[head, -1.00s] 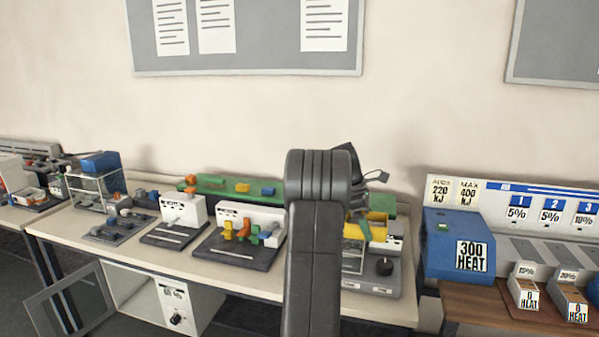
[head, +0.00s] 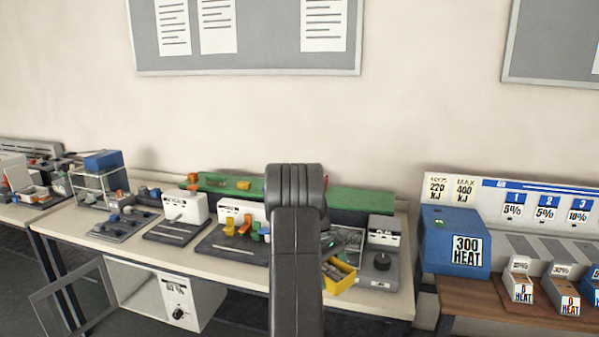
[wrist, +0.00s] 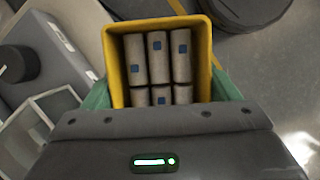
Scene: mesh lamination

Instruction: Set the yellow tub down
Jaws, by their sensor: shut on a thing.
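The yellow tub (wrist: 204,62) is held in my gripper (wrist: 160,92), with the green fingers on either side of it in the wrist view. In the head view the yellow tub (head: 341,284) shows just right of my arm, tilted, near the table's front edge. It appears raised, though its height above anything is hard to judge. In the head view my arm hides most of the gripper.
The long table (head: 395,300) holds a grey device with a black knob (head: 382,261), a wire-frame box (head: 348,240) and a green board (head: 360,200). A blue heat box (head: 455,243) stands on the brown table at right.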

